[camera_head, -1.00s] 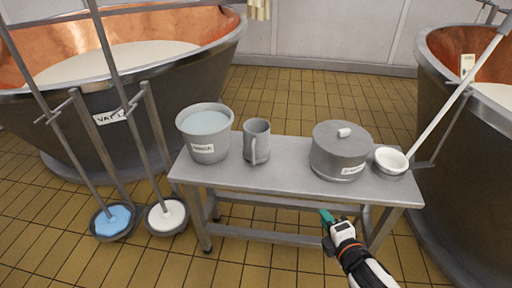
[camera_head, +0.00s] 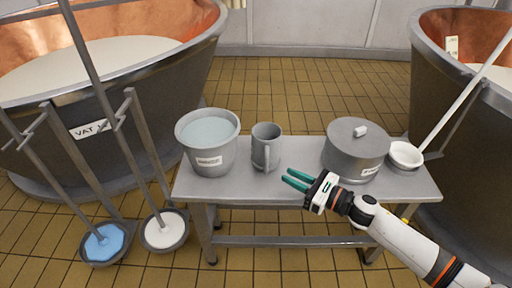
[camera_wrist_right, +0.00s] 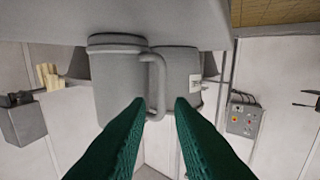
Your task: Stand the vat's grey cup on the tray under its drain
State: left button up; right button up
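The grey cup (camera_head: 266,147), a mug with a side handle, stands upright on the metal bench (camera_head: 232,188), between a bucket and a lidded pot. In the right wrist view, which looks upside down, the cup (camera_wrist_right: 118,85) fills the middle left, its handle ahead of the gap between my fingers. My right gripper (camera_head: 291,181) is open and empty, at the bench's front edge, a little to the right of the cup and apart from it. The vat (camera_head: 150,85) stands at the back left with a partly hidden label. I cannot make out its drain or a tray. My left gripper is not in view.
A labelled bucket of pale liquid (camera_head: 208,150) stands left of the cup, the lidded pot (camera_head: 350,155) and a white ladle (camera_head: 405,155) to the right. Dishes with blue (camera_head: 103,242) and white (camera_head: 165,230) tool heads rest on the floor at left. Another vat (camera_head: 470,150) stands right.

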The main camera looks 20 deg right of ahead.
aim_at(266, 152)
jog(key=x, duration=1)
jog(key=shift+s+a+r+b, duration=0.1)
jog(key=shift+r+b, duration=0.1)
jog(key=shift+b, duration=0.1)
jog(key=shift+w+a, duration=0.25)
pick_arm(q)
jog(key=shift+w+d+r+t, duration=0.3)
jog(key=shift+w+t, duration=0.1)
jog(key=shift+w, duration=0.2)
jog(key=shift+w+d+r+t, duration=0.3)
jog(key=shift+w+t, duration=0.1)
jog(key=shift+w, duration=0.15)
pick_arm(e)
grip_shut()
